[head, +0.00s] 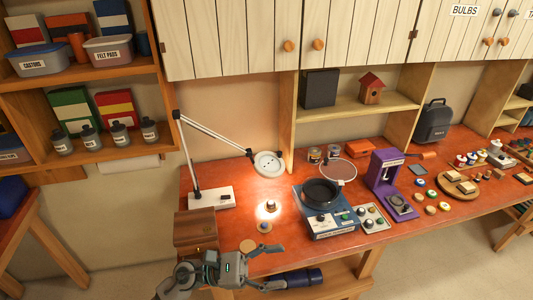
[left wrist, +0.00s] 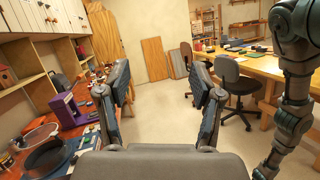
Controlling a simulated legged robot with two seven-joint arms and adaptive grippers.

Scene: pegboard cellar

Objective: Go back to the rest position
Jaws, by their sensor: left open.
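My left gripper (head: 268,264) is at the near edge of the red-topped workbench (head: 230,222) in the head view, low and left of the middle. Its two fingers are spread apart with nothing between them. In the left wrist view the same open gripper (left wrist: 162,100) shows bare floor and a chair beyond its fingers. My right gripper is not seen in the head view. One of my arm links (left wrist: 292,90) shows at the right of the left wrist view, with no gripper on it in sight.
Near the left gripper are a wooden box (head: 195,228), a white desk lamp (head: 212,197) and a blue device with a black pan (head: 322,192). A purple press (head: 385,170) stands further right. An office chair (left wrist: 238,84) stands on open floor.

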